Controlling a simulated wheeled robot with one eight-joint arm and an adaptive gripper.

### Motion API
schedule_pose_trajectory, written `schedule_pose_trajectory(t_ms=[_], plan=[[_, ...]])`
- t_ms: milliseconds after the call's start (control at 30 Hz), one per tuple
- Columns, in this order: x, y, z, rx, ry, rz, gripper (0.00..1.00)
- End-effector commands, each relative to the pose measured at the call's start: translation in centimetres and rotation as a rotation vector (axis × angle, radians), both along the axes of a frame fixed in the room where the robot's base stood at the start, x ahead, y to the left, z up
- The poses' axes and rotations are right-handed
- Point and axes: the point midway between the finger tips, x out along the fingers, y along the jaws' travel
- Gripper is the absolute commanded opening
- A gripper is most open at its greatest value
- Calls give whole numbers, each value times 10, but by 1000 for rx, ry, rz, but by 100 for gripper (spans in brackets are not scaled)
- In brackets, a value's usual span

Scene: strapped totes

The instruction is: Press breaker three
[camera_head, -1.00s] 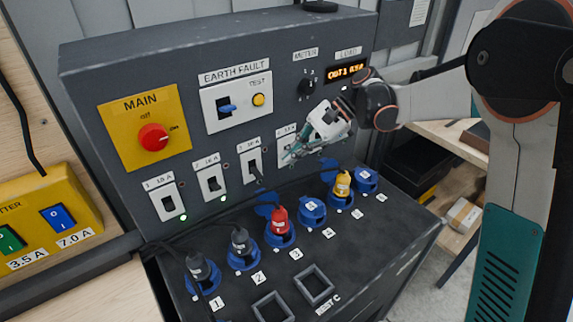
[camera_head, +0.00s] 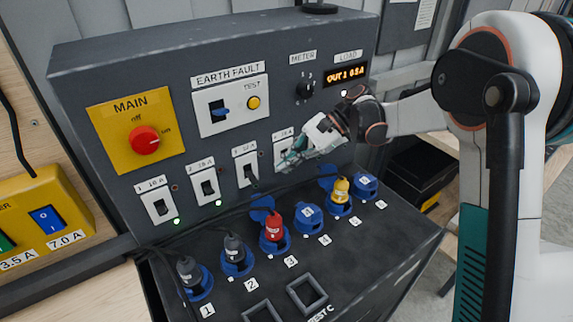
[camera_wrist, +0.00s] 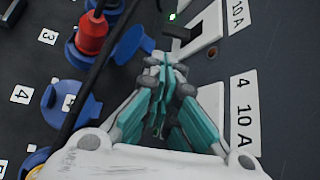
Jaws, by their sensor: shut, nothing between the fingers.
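Breaker three (camera_head: 247,168) is a black rocker on a white plate, third in the row of numbered breakers on the dark panel. In the wrist view a black rocker, apparently breaker three (camera_wrist: 182,34), is just above the fingertips. My gripper (camera_head: 288,164) has teal fingers, shut and empty, in front of breaker four's plate (camera_head: 282,148), to the right of breaker three. In the wrist view my gripper (camera_wrist: 162,62) partly hides breaker four's plate. Any contact with the panel cannot be told.
A red plug (camera_head: 273,228) and its dark cable rise below breaker three. Blue sockets and other plugs line the sloped desk below. A red main knob (camera_head: 145,140), an earth fault unit (camera_head: 231,105) and a load display (camera_head: 345,74) are higher on the panel.

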Motion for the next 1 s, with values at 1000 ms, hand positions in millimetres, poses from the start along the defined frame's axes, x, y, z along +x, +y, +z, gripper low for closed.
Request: schedule_pose_trajectory(t_ms=[1000], plan=[[-22,58,-43,0,0,1,0]])
